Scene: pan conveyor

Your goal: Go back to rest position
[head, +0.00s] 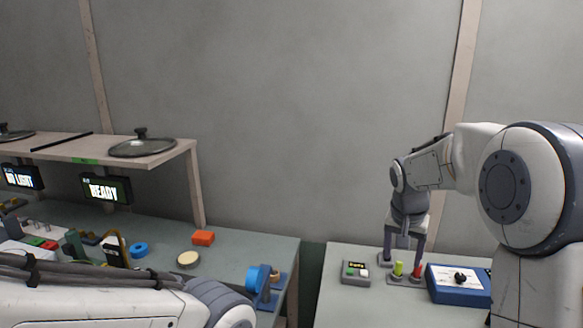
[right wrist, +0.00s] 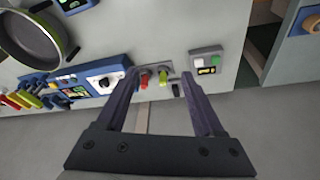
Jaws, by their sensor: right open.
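My right gripper (head: 403,258) is open and empty, pointing down over the right table. Below and around its fingertips is a small plate of levers with a yellow-green handle (head: 398,268) and a red handle (head: 415,270). In the right wrist view the open fingers (right wrist: 160,76) spread either side of the yellow-green handle (right wrist: 163,79) and the red handle (right wrist: 144,80); I cannot tell whether they touch. My left arm crosses the bottom left of the head view, and its gripper is out of view.
A blue box with a black knob (head: 460,284) and a grey button box (head: 355,272) flank the levers. A pan (right wrist: 32,42) shows in the right wrist view. A glass lid (head: 142,146) lies on the left shelf. A gap separates the two tables.

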